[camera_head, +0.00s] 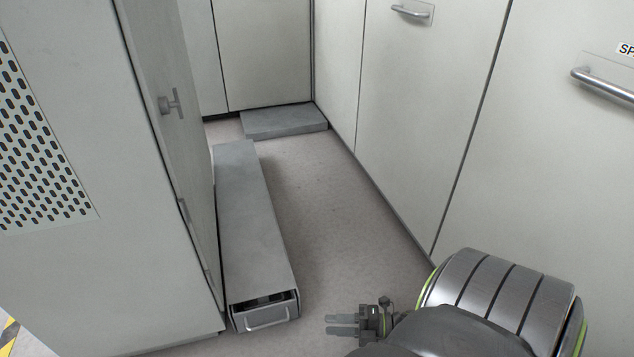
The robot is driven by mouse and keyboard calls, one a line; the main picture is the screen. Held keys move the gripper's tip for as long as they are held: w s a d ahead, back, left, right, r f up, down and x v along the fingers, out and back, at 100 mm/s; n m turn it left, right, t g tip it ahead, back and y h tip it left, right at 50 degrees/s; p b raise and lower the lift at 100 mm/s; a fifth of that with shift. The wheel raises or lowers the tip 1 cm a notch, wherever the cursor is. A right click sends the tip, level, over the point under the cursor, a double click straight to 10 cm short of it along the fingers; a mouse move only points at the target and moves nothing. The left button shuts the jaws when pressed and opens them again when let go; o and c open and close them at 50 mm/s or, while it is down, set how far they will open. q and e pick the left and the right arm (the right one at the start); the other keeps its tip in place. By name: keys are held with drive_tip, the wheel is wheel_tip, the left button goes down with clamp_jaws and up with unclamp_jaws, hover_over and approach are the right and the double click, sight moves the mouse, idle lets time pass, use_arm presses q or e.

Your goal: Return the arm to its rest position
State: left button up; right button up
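My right arm (490,300) comes in at the lower right, with its thick grey links nearest the camera. My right gripper (334,325) points left at the bottom of the view, above the floor. Its two fingers lie side by side with a narrow gap, and nothing shows between them; how far they are apart is hard to tell at this size. My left arm and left gripper do not show.
A long low grey box (247,215) with a front handle lies on the floor left of my gripper. A perforated cabinet (110,250) stands at left. Handled panels (440,95) line the right. A low grey block (283,121) lies at the back. The floor (325,215) between is clear.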

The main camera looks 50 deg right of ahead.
drive_tip(key=shift+s+d, duration=0.3)
drive_tip(key=shift+s, duration=0.1)
drive_tip(key=shift+r, duration=0.1)
